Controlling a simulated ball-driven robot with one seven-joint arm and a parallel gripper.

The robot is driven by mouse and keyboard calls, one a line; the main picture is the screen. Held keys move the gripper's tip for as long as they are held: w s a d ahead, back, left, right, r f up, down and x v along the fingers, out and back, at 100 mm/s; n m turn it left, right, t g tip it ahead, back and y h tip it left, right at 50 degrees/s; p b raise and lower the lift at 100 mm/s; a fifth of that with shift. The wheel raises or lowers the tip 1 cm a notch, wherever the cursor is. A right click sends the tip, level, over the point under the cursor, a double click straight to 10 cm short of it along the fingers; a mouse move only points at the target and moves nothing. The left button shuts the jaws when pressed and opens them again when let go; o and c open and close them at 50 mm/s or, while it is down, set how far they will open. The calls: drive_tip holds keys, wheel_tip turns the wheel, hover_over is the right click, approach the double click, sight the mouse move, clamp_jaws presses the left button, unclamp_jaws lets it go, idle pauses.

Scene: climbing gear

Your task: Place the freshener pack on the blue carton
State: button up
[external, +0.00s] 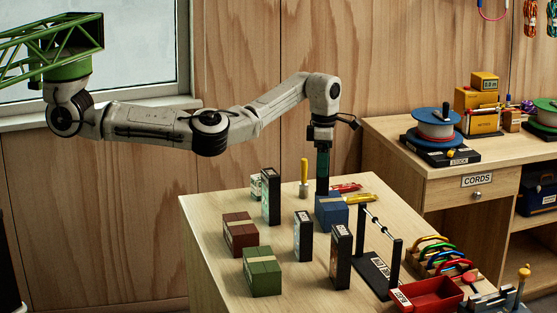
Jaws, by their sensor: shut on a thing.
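My gripper (321,141) points straight down over the table and is shut on a tall, narrow dark pack with a teal-green side (322,170), seemingly the freshener pack. Its label cannot be read. The pack is upright. The blue carton (331,212) has a pale band across its top and sits on the table directly below it. The pack's lower end meets the carton's rear left top in the picture; I cannot tell whether it touches or is just above. The fingertips are too small to make out clearly.
A maroon carton (240,236) and a green carton (262,272) stand left. Upright dark boxes (271,196) (303,237) (340,256) stand around the middle. A yellow-handled tool (304,172) is behind. A black rack (377,270) and red tray (428,296) are right. The left table edge is clear.

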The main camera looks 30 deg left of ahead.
drive_tip(key=shift+f+p, duration=0.4)
drive_tip(key=shift+f, duration=1.1)
drive_tip(key=shift+f, duration=0.1)
drive_tip(key=o, duration=1)
wheel_tip(320, 180, up, 12)
drive_tip(key=shift+r+b, duration=0.1)
drive_tip(key=shift+b, duration=0.9)
